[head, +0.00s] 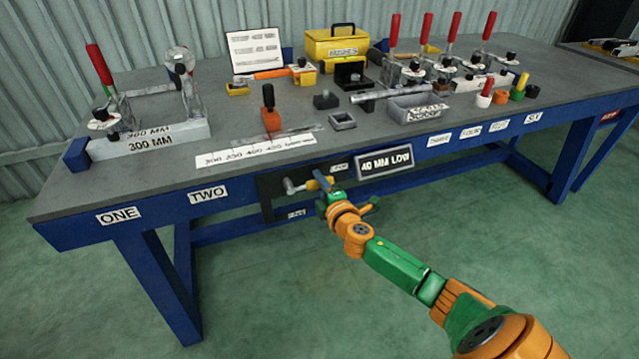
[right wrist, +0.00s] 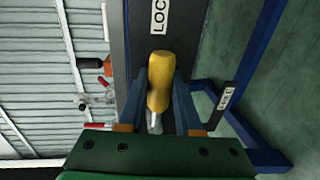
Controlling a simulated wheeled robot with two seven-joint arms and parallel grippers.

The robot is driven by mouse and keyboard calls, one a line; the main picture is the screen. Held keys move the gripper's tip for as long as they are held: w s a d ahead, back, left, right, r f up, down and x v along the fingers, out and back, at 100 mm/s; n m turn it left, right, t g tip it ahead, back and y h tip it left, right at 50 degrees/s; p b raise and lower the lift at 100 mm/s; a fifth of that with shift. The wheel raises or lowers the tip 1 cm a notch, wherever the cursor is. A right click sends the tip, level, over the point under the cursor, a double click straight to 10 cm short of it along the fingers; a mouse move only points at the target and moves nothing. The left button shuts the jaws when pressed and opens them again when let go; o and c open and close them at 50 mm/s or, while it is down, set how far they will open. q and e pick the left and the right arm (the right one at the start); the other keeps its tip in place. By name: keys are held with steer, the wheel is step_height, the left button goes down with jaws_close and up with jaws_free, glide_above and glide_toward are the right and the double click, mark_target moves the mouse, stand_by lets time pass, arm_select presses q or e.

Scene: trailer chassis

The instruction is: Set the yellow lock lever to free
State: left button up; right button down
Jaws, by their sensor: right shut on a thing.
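The yellow lock lever (head: 312,185) is on the dark panel at the front edge of the bench. In the right wrist view the yellow lever (right wrist: 160,78) stands between my blue fingers, its far end towards a label (right wrist: 158,16) whose visible letters read LOC. My right gripper (head: 324,183) is shut on the lever, with its arm reaching in from the lower right. In the head view the gripper hides part of the lever. A lower label (head: 297,213) on the panel is too small to read. My left gripper is not in view.
A grey crank-like handle (head: 296,187) sits left of the lever. A sign (head: 384,161) reading 40 MM LOW is just right. Above, the bench top (head: 215,175) holds a red-handled clamp frame, a yellow box (head: 337,47) and several toggle clamps. The floor in front is clear.

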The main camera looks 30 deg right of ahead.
steer(key=shift+f, duration=0.1)
stand_by(0.8)
steer(key=shift+f+m+y+b, duration=0.3)
steer(key=shift+f+m+b, duration=0.45)
steer(key=shift+m+b, duration=0.1)
steer(key=a+f+m+b, duration=0.1)
steer(key=a+f+m, duration=0.1)
steer(key=m, duration=0.2)
steer(key=w+a+f+m+t+y+b, duration=0.1)
steer(key=a+m+b, duration=0.1)
steer(key=m, duration=0.2)
steer(key=a+f+m+b, duration=0.2)
steer(key=m, duration=0.2)
steer(key=shift+w+f+m+t+y, duration=0.2)
steer(key=shift+f+m+t+y, duration=0.1)
steer(key=shift+t+y, duration=0.1)
